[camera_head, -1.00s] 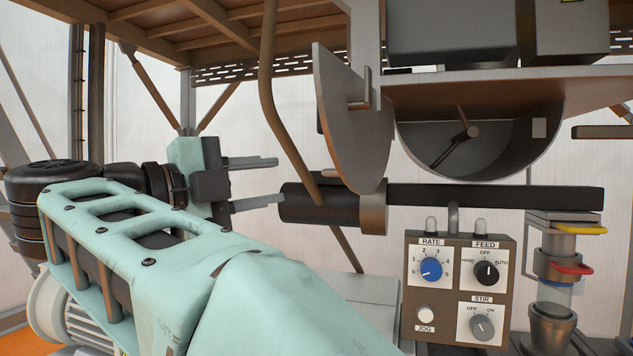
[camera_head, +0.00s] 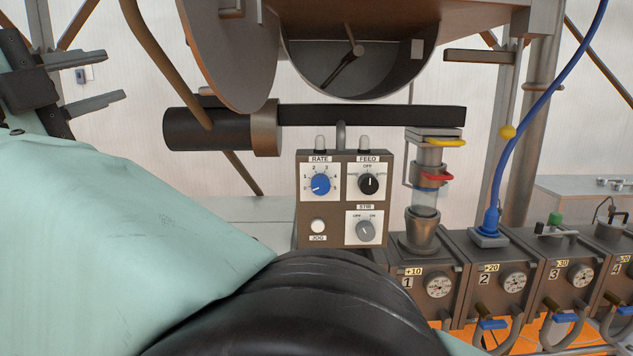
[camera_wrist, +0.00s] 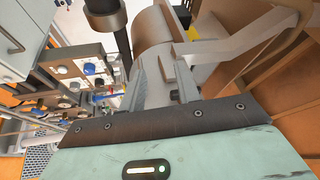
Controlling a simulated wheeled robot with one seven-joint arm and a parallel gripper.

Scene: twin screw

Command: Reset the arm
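My gripper (camera_head: 122,82) is at the left edge of the head view, with its two grey fingers apart and nothing between them. In the wrist view its fingers (camera_wrist: 162,85) also stand apart. My mint-green arm fills the lower left of the head view, with a black joint at bottom centre. The gripper is left of the black feeder cylinder (camera_head: 208,129) and does not appear to touch it. The control box (camera_head: 333,212) with a blue RATE knob (camera_head: 320,184), a FEED knob (camera_head: 369,183) and a STIR knob (camera_head: 365,230) stands behind my arm.
A round grey lid (camera_head: 232,50) hangs beside the open drum (camera_head: 360,65). A brown pole (camera_head: 165,72) slants down at the left. Numbered gauge units (camera_head: 515,282) line the right, with a blue hose (camera_head: 545,110) above. Clear space shows between the gripper and the feeder.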

